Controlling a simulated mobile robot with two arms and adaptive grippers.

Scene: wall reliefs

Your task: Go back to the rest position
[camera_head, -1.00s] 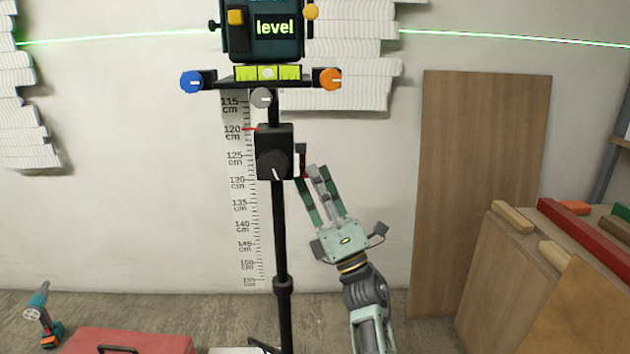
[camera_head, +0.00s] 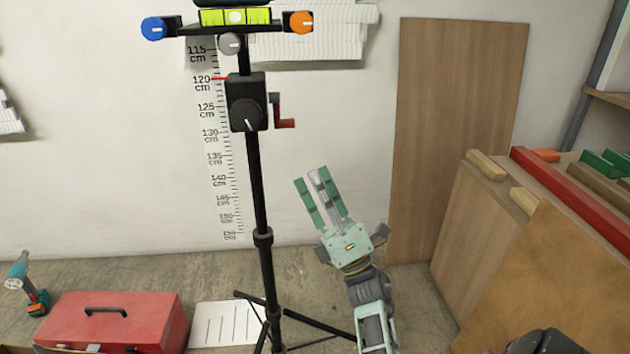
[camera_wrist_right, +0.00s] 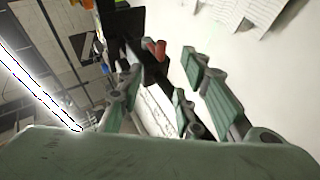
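My right gripper (camera_head: 311,178) is raised in front of the wall, to the right of the black tripod stand (camera_head: 256,190) and apart from it. Its green fingers point up and a little left. In the right wrist view its fingers (camera_wrist_right: 160,80) are spread with nothing between them. The stand's black height box (camera_head: 246,102) has a red crank (camera_head: 284,122) on its right side, above and left of my fingertips. The crank also shows in the right wrist view (camera_wrist_right: 155,48). My left gripper is out of view.
A wall scale (camera_head: 218,165) runs behind the stand; a red pointer is near 120 cm. A yellow-green level vial (camera_head: 235,16) sits on top. A red toolbox (camera_head: 112,320) and drill (camera_head: 30,285) are at lower left. Wooden boards (camera_head: 460,130) lean at right. Bare wall surrounds my right gripper.

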